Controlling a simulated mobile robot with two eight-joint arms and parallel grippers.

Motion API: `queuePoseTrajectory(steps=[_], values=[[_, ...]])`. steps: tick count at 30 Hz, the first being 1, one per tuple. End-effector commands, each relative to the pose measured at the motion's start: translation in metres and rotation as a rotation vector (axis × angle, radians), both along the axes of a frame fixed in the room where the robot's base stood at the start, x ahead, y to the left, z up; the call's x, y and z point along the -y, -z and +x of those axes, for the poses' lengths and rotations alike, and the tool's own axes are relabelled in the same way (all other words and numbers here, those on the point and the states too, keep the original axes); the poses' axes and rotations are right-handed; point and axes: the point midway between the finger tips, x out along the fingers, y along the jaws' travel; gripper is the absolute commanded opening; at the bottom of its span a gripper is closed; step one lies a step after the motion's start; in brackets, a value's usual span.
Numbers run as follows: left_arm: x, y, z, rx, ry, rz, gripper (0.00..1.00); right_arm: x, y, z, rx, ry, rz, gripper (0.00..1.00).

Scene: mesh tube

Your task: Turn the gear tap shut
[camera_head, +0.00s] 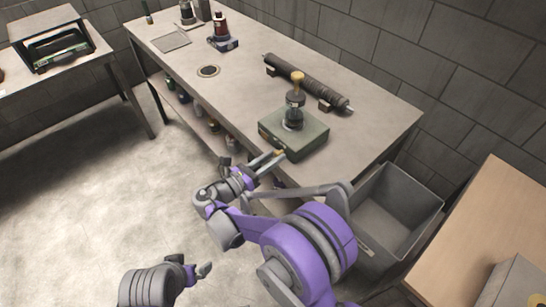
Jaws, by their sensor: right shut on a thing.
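A grey-green box (306,141) stands on the workbench near its front edge, with an upright dark fitting (293,113) topped by a brass knob (297,77). A small brass-coloured piece (279,153) shows low on the box's near side; I take it to be the gear tap. My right gripper (272,160) reaches up to that side, its fingers shut on this small piece, which they mostly hide. My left gripper (204,271) is low at the bottom left, away from the bench; its jaw opening is not clear.
A dark ribbed tube (308,86) lies on supports behind the box. A red-and-dark device (221,33) and a round ring (208,71) are farther left on the workbench (235,95). An open grey bin (396,205) stands right of the bench, beside a wooden table (490,225).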

Motion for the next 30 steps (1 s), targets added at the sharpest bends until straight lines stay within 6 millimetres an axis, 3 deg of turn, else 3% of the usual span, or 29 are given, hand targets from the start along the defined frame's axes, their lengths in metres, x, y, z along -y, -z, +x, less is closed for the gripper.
queuePoseTrajectory(steps=[14, 30], values=[[0.0000, 0.0018, 0.0000, -0.001, 0.000, 0.000, 1.00, 0.0003, 0.0000, 0.0002, 0.055, 0.000, 0.040, 0.00], [0.0000, 0.0082, 0.0001, -0.003, 0.000, 0.000, 1.00, 0.0002, -0.0002, 0.0005, 0.362, 0.000, 0.262, 0.00]])
